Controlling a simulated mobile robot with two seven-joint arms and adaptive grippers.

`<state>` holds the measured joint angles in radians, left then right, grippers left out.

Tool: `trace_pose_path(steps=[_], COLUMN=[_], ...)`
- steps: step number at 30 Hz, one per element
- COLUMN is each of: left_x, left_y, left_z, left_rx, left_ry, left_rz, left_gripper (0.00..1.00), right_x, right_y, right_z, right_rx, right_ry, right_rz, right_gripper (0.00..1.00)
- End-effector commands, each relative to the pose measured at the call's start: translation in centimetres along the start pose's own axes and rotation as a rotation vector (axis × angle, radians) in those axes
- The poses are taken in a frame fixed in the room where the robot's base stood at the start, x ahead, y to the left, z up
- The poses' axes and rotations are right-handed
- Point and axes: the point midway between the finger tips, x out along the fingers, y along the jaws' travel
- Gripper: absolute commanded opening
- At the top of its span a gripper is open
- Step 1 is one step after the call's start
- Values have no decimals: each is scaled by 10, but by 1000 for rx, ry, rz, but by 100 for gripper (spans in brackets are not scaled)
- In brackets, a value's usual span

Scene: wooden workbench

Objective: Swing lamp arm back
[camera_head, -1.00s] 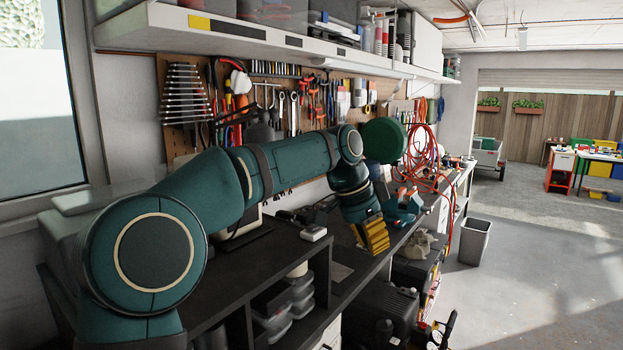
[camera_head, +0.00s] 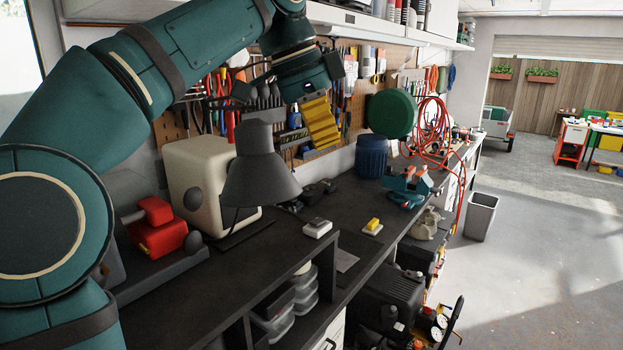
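The lamp has a dark grey cone shade (camera_head: 262,178) hanging over the bench at left centre. Part of the dark lamp arm (camera_head: 232,100) shows above the shade against the pegboard, partly hidden behind my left arm. My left gripper (camera_head: 321,124) is raised to the right of and above the shade, apart from it, in front of the pegboard. Its yellow ridged end points down. Whether its fingers are apart or together does not show. My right gripper is out of view.
A cream box (camera_head: 196,180) and a red tool (camera_head: 157,228) stand left of the lamp. A small white device (camera_head: 317,228), a yellow block (camera_head: 373,224), a blue container (camera_head: 371,156) and a vise (camera_head: 408,184) stand to the right. A shelf (camera_head: 365,22) overhangs the bench.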

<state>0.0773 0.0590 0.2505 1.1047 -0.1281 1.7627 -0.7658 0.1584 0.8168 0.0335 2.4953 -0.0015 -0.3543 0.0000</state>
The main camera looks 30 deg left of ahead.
Motion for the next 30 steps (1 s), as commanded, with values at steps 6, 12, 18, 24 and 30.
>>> trace_pose_path(steps=[6, 12, 18, 24, 30], left_x=[46, 60, 60, 60, 60], left_y=[0, 0, 0, 0, 0], left_z=[2, 18, 36, 40, 40], left_rx=[-1, -5, -3, -1, -1], left_ry=[-2, 1, 1, 2, 1], left_rz=[2, -3, -1, -1, -1], left_gripper=[0, 0, 0, 0, 0], right_x=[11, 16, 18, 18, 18], right_y=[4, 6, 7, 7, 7], right_z=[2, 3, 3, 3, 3], right_rx=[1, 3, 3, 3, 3], right_ry=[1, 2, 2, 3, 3], right_rz=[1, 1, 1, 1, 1], right_gripper=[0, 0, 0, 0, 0])
